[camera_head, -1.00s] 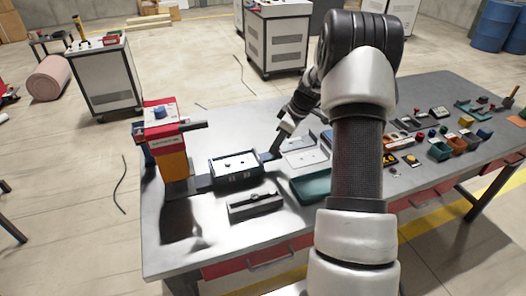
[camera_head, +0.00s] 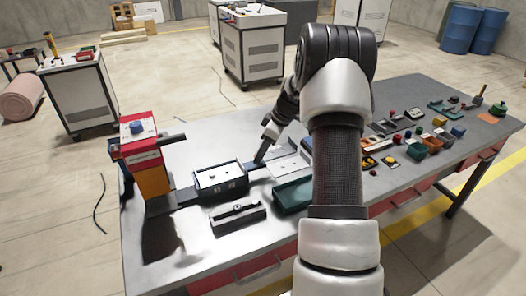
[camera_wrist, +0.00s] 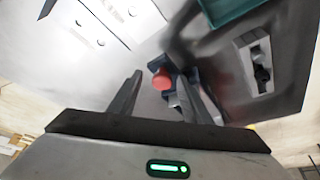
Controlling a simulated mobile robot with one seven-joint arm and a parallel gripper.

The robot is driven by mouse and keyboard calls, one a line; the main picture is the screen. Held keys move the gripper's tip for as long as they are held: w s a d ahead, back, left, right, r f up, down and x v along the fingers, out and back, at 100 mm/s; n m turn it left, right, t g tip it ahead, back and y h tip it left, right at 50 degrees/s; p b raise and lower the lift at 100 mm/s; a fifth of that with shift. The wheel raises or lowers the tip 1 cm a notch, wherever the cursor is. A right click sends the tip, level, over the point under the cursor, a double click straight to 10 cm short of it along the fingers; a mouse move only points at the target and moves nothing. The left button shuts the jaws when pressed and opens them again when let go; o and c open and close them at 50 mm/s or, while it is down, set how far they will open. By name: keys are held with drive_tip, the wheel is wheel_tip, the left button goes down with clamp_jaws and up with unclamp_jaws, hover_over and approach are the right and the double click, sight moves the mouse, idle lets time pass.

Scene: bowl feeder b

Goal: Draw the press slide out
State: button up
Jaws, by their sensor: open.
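The press (camera_head: 150,165) is a red and orange upright unit at the left end of the table. A dark flat rail (camera_head: 185,197) runs from its foot to the right. A black block with a white top (camera_head: 219,180) sits on the rail, apart from the press body. My gripper (camera_head: 261,160) is low over the rail's right end, just right of the block. In the wrist view my open gripper (camera_wrist: 165,97) has a red knob (camera_wrist: 161,79) between its fingers. I cannot tell whether the fingers touch it. The block is not clear in the wrist view.
A grey slotted fixture (camera_head: 238,217) and a green tray (camera_head: 293,195) lie in front of the rail. A pale plate (camera_head: 288,167) lies to the right. Small parts and bins (camera_head: 420,145) crowd the table's right side. The table's back left is clear.

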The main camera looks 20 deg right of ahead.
drive_tip(key=v, duration=1.7)
drive_tip(key=shift+r+p, duration=0.2)
drive_tip(key=shift+p, duration=0.2)
